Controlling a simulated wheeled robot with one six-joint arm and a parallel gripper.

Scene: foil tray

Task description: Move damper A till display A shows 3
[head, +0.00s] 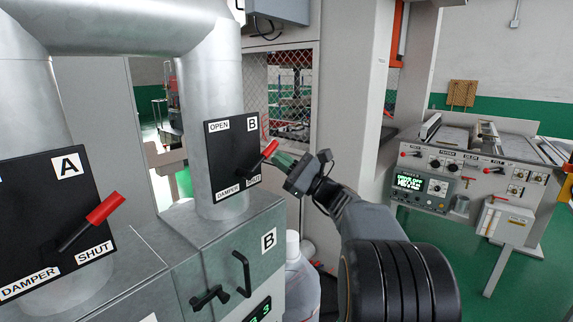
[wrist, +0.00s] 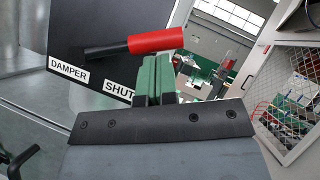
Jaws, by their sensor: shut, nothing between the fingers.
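Damper A's black plate (head: 60,170) is on the left duct, with a lever ending in a red grip (head: 104,207) that points up and right, above the SHUT label. Display A is not in view. My gripper (head: 284,160) has green fingers, shut and empty, at damper B, right of damper A. The tips are close to damper B's red grip (head: 269,150); contact is unclear. In the wrist view, a red grip (wrist: 155,40) lies just beyond the shut fingers (wrist: 155,78), above the SHUT label.
Damper B's plate (head: 225,165) is on the middle duct. Below it, a grey cabinet (head: 215,260) carries a black handle (head: 243,275), a latch and a partly cut-off green display (head: 258,311). A white bottle (head: 300,285) stands beside it. A control bench (head: 470,175) is at right.

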